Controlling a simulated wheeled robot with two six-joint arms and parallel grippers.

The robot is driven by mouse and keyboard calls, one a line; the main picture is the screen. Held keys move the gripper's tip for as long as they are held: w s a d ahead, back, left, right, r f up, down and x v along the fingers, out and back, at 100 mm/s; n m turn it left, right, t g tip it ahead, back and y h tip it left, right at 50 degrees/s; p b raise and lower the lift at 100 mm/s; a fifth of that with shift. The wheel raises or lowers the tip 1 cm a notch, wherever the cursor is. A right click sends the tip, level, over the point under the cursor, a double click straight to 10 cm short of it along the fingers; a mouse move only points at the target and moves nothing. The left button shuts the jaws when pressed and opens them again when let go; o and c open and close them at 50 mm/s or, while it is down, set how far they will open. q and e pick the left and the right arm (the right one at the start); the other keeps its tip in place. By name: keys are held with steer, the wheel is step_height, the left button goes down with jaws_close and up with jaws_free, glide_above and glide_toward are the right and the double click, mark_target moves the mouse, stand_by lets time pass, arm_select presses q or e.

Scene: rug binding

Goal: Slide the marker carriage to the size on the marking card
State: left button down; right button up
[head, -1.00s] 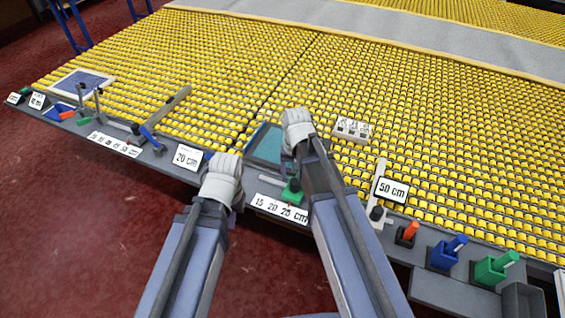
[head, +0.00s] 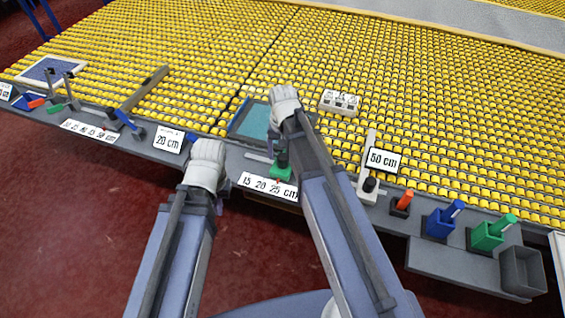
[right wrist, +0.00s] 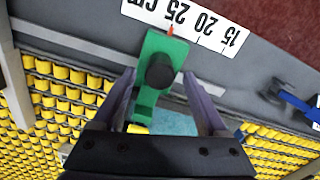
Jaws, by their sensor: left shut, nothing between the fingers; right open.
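The green marker carriage (head: 281,171), with a dark knob and a red pointer, sits on the rail along the bench front. In the right wrist view the carriage (right wrist: 152,95) has its pointer near the 25 mark of the white 15-20-25 cm scale (right wrist: 205,24). The marking card (head: 168,140) reads 20 cm and stands left of the scale. My right gripper (right wrist: 160,82) is open, with a finger on each side around the knob; contact cannot be told. My left gripper (head: 222,183) is shut and empty at the bench edge, between card and scale.
A 50 cm card (head: 383,160), an orange-handled tool (head: 402,202), blue (head: 441,222) and green (head: 490,234) holders and a grey bin (head: 522,270) stand to the right. A longer scale (head: 90,131) lies left. Yellow rollers cover the table behind.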

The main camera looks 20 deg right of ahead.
steer(key=shift+f+b, duration=0.45)
steer(key=shift+f, duration=0.45)
steer(key=shift+r, duration=0.1)
steer(key=shift+c, duration=0.4)
jaws_close()
